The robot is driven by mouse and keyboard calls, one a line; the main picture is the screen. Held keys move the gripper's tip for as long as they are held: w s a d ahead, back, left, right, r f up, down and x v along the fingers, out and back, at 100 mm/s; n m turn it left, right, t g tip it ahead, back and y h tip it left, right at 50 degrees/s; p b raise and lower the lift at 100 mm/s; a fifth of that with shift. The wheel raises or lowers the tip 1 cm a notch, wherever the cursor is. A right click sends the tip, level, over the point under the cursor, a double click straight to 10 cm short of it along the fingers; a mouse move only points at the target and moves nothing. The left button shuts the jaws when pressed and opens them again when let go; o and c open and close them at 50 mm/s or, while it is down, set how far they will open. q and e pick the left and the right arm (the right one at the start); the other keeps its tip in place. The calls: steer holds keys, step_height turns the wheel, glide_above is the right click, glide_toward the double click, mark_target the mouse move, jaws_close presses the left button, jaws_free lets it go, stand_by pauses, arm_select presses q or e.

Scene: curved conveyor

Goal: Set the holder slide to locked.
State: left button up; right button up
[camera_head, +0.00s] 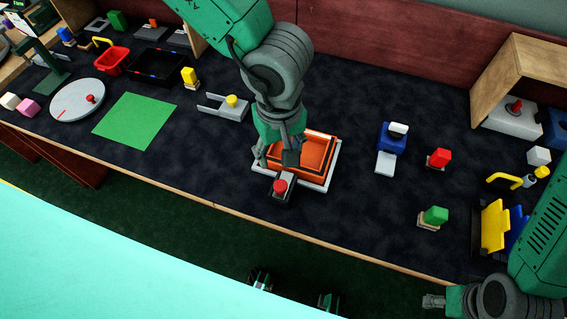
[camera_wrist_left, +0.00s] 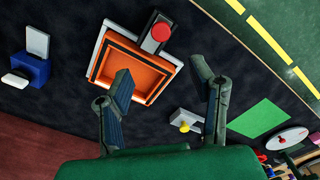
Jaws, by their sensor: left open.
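An orange square holder (camera_head: 318,153) sits on a white base plate on the dark table, with a red round knob (camera_head: 280,186) on a dark block at its front corner. In the left wrist view the orange holder (camera_wrist_left: 135,70) and red knob (camera_wrist_left: 161,32) lie beyond my fingers. Which part is the slide, and its setting, I cannot tell. My left gripper (camera_head: 277,153) is over the holder's left side, partly covering it. Its fingers (camera_wrist_left: 161,73) are apart with nothing between them. My right gripper (camera_head: 433,300) is at the bottom right, mostly cut off.
A grey bracket with a yellow knob (camera_head: 232,101) stands left of the holder. A blue block with a white top (camera_head: 393,137), a red block (camera_head: 438,158) and a green block (camera_head: 434,216) stand to the right. A green mat (camera_head: 135,121) lies at left.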

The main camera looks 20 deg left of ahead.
arm_select(q)
steer(key=b, duration=0.1)
glide_above(281, 185)
steer(key=f, duration=0.5)
steer(key=shift+a+f, duration=0.2)
steer(key=shift+a, duration=0.1)
steer(key=f, duration=0.4)
steer(key=d+f, duration=0.1)
steer(key=f, duration=0.2)
steer(key=shift+b, duration=0.4)
steer(key=shift+a+f, duration=0.2)
steer(key=shift+f, duration=0.2)
steer(key=shift+a, duration=0.15)
arm_select(e)
steer(key=shift+a+f, duration=0.35)
steer(key=shift+f, duration=0.35)
arm_select(q)
jaws_close()
arm_select(e)
steer(key=shift+r, duration=0.1)
